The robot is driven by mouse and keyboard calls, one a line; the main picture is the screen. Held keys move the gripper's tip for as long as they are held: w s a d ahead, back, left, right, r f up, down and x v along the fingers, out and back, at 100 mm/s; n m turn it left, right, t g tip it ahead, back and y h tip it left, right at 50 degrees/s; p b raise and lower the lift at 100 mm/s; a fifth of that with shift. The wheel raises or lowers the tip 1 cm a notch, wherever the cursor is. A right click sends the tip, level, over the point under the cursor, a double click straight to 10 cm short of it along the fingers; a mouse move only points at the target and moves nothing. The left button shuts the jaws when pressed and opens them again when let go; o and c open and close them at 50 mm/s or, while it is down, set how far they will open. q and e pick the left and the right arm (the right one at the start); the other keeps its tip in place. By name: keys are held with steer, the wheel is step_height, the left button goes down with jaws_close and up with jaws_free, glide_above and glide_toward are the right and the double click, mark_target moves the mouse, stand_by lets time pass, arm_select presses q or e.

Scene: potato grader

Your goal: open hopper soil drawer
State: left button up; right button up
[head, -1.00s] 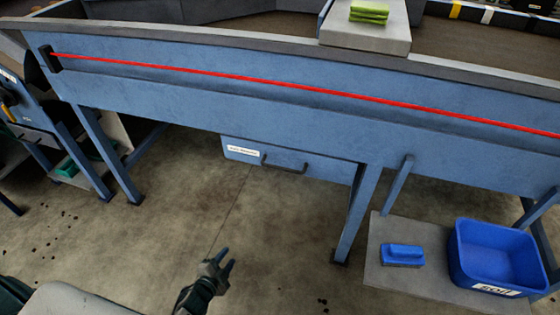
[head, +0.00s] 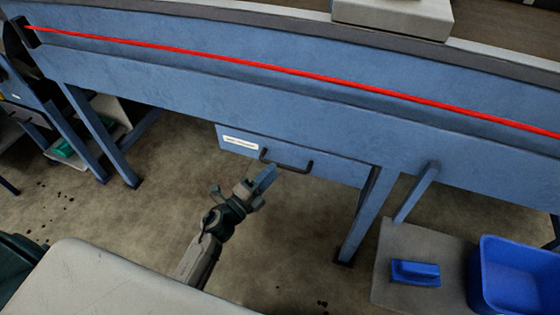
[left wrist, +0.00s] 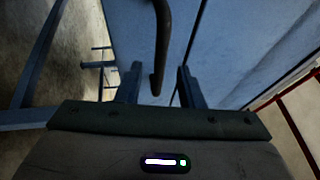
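The soil drawer (head: 230,142) is a blue box under the blue hopper frame, with a white label and a dark bar handle (head: 287,165) on its front. It looks closed. My left gripper (head: 258,184) is just below and in front of the handle. In the left wrist view the handle (left wrist: 161,50) reaches down between the two spread fingers of my left gripper (left wrist: 160,88). The fingers look apart from the bar, so the gripper is open. My right gripper is not in view.
A blue bin (head: 515,275) and a blue brush-like block (head: 415,272) are on a grey low platform (head: 390,240) at right. A blue leg (head: 365,220) stands right of the drawer. A red cord (head: 290,75) runs along the frame. The floor before the drawer is clear.

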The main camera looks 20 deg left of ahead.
mark_target(280, 165)
arm_select(q)
steer(key=shift+x, duration=2.3)
steer(key=shift+c, duration=0.2)
jaws_close()
